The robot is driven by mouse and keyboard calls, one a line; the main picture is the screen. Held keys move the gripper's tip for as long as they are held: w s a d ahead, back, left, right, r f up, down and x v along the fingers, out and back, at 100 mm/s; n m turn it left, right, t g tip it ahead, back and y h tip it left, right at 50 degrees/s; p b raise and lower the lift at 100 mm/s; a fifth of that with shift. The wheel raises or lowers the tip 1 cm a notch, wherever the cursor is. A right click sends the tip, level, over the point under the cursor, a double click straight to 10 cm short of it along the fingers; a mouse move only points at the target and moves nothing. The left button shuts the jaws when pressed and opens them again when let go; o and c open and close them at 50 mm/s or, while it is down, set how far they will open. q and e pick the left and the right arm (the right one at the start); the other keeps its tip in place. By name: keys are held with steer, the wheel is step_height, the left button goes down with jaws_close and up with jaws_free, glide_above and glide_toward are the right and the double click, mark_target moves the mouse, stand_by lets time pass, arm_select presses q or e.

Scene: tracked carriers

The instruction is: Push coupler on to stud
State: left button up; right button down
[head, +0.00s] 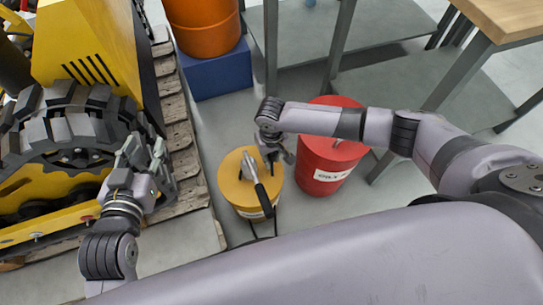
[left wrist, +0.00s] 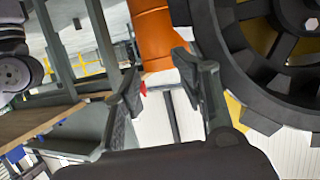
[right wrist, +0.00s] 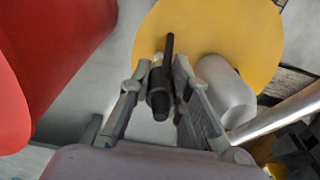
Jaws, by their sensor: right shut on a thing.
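My right gripper (head: 277,155) is above the far edge of a yellow drum (head: 228,190). In the right wrist view, my right gripper (right wrist: 155,85) is shut on a dark cylindrical piece (right wrist: 160,98) with a thin rod, apparently the coupler. Behind it is the yellow drum's round top (right wrist: 230,25), with a grey cylinder (right wrist: 228,92) beside the fingers. My left gripper (head: 155,165) is beside the tracked machine's wheel. In the left wrist view, my left gripper (left wrist: 165,85) has its fingers apart with nothing between them. I cannot pick out the stud.
A red bin (head: 325,170) stands right of the yellow drum. The tracked machine (head: 90,50) and its track (head: 178,120) fill the left. An orange drum (head: 205,25) on a blue block (head: 220,75) and a grey table (head: 375,40) are behind. Some floor is clear between them.

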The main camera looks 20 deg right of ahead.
arm_select(q)
steer(key=shift+s+a+f+g, duration=0.2)
steer(key=shift+f, duration=0.3)
steer(key=shift+s+a+f+g, duration=0.15)
steer(key=shift+s+f+g, duration=0.05)
steer(key=shift+f, duration=0.3)
arm_select(e)
steer(key=shift+f, duration=0.1)
arm_select(q)
steer(key=shift+d+r+t, duration=0.2)
steer(key=shift+d+t, duration=0.05)
steer(key=shift+t, duration=0.25)
arm_select(e)
steer(key=shift+f, duration=0.85)
arm_select(q)
steer(key=shift+g, duration=0.4)
stand_by(0.5)
steer(key=shift+a+f, duration=0.1)
steer(key=shift+a, duration=0.1)
arm_select(e)
steer(key=shift+w, duration=0.1)
stand_by(0.4)
arm_select(q)
steer(key=shift+s+a+f+g, duration=0.1)
steer(key=shift+f+g, duration=0.05)
steer(key=shift+g, duration=0.15)
